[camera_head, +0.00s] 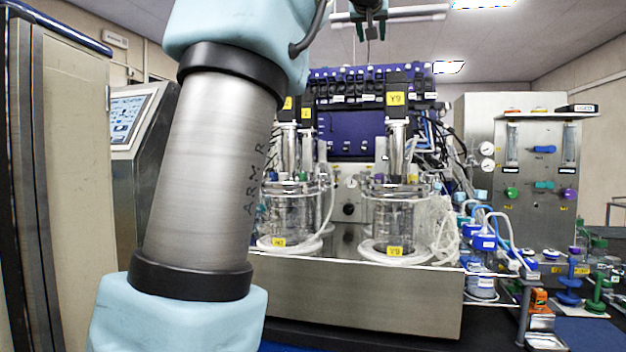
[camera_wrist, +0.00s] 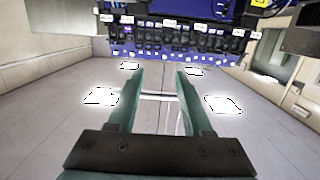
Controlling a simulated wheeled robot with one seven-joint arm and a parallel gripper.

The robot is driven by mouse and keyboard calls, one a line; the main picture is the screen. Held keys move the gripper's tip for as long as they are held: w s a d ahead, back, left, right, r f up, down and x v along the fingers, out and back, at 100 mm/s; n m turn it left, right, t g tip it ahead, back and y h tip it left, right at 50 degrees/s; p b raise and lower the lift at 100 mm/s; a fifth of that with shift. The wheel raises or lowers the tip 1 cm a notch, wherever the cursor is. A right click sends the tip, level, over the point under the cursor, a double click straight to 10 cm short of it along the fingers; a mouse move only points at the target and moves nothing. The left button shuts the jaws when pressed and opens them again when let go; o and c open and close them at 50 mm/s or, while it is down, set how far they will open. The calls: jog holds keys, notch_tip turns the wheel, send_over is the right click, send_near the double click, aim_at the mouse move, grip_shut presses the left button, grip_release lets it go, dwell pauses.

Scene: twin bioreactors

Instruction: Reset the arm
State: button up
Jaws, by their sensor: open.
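My gripper (camera_wrist: 155,75) shows in the wrist view with its two green fingers apart and nothing between them. Beyond the fingers is the ceiling with bright light panels. In the head view, my arm rises large across the left half, with a blue joint at the bottom and another at the top. A small dark part of my gripper (camera_head: 369,8) shows at the top edge, high above the bioreactors. The left glass bioreactor vessel (camera_head: 290,213) is partly behind my arm. The right vessel (camera_head: 395,215) stands in clear view.
The vessels stand on a steel bench unit (camera_head: 370,290) before a blue pump panel (camera_head: 350,135). The panel also shows at the top of the wrist view (camera_wrist: 175,42). A tilted touchscreen (camera_head: 130,118) is at left. A steel gas cabinet (camera_head: 540,180) and tubed bottles (camera_head: 483,255) are at right.

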jog(key=a+f+g+y, duration=0.15)
jog(key=a+f, duration=0.25)
jog(key=f, duration=0.8)
jog(key=a+f+g+y, duration=0.1)
jog(key=a+f+g, duration=0.2)
jog(key=f, duration=1)
jog(key=a+f+g+y, duration=0.15)
jog(key=a+f, duration=0.25)
jog(key=f, duration=0.8)
jog(key=s+a+f+n+g, duration=0.1)
jog(key=s+a+f+g, duration=0.3)
jog(key=s+f, duration=0.9)
jog(key=s+a+f+g, duration=0.4)
jog(key=s+a+f, duration=0.2)
jog(key=s+f, duration=0.7)
notch_tip(320, 180, down, 3)
jog(key=shift+s+r+n, duration=0.15)
jog(key=shift+s+n, duration=0.1)
jog(key=shift+n, duration=0.15)
